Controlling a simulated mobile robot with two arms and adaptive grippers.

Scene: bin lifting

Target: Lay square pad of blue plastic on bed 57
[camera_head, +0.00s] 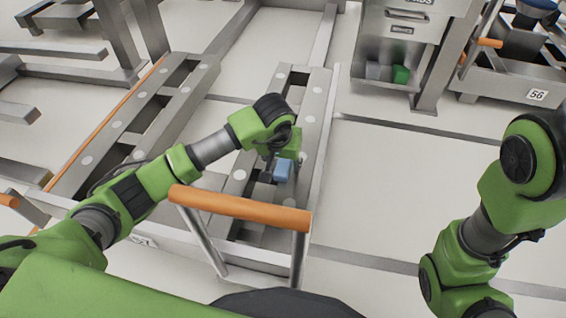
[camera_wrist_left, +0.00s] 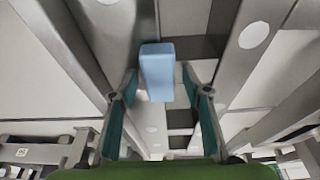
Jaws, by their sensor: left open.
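The blue plastic pad (camera_head: 283,170) is at the right-hand beam of the grey metal bed (camera_head: 315,112). A partly hidden number plate (camera_head: 143,241) is on the bed's near end. My left gripper (camera_head: 275,168) is over this beam, right at the pad. In the left wrist view, the pad (camera_wrist_left: 157,72) stands between the two spread fingers of the gripper (camera_wrist_left: 160,80), with a gap visible on each side. I cannot tell whether the pad touches the beam. My right arm shows at the right, but its gripper is out of view.
An orange handle bar (camera_head: 240,208) on metal posts stands close in front of my left arm. A grey cabinet (camera_head: 405,40) with a green block (camera_head: 401,75) in its lower bay is at the back. A bed marked 56 (camera_head: 520,85) is at the right. Pale floor lies between.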

